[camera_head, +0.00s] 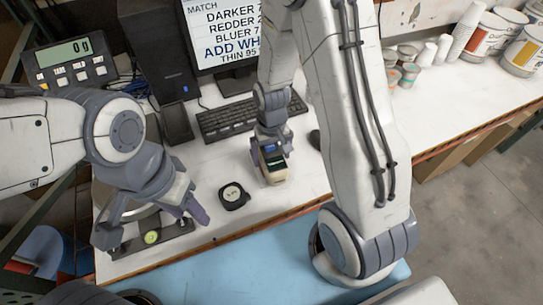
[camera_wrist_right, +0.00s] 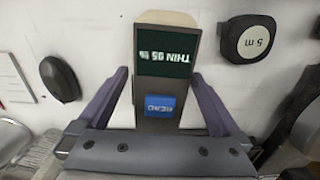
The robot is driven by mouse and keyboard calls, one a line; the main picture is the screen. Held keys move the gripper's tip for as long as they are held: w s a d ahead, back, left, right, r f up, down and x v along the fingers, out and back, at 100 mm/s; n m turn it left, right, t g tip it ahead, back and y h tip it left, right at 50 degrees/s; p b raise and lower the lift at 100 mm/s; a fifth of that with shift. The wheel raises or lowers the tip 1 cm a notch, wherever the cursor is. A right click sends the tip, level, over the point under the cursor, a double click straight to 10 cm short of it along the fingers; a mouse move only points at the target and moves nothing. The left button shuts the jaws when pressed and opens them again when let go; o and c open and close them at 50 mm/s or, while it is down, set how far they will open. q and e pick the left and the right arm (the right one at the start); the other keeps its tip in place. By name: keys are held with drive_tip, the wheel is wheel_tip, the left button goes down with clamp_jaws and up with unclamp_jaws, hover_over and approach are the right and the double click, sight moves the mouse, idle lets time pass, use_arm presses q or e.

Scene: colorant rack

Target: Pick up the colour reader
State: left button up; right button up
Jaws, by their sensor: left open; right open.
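The colour reader (camera_head: 275,174) is a cream and dark handheld device on the white bench in front of the keyboard. In the right wrist view the colour reader (camera_wrist_right: 165,83) shows a dark green screen reading "THIN 95 %" upside down and a blue "READ" button. My right gripper (camera_head: 269,152) is over it, and in the wrist view its purple fingers (camera_wrist_right: 160,76) stand open on either side, with a gap at each side. My left gripper (camera_head: 150,226) is open at the left, over a round-dialled level-like tool (camera_head: 151,237).
A black tape measure (camera_head: 233,196) lies just left of the reader; in the wrist view the tape (camera_wrist_right: 248,40) reads "5 m". A mouse (camera_head: 315,139), keyboard (camera_head: 225,121), monitor (camera_head: 222,28) and scale display (camera_head: 69,61) stand behind. Cups and paint cans (camera_head: 486,34) are at back right.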

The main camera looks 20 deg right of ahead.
drive_tip(key=shift+f, duration=0.85)
clamp_jaws()
drive_tip(key=shift+w+r, duration=0.1)
drive_tip(key=shift+r, duration=0.05)
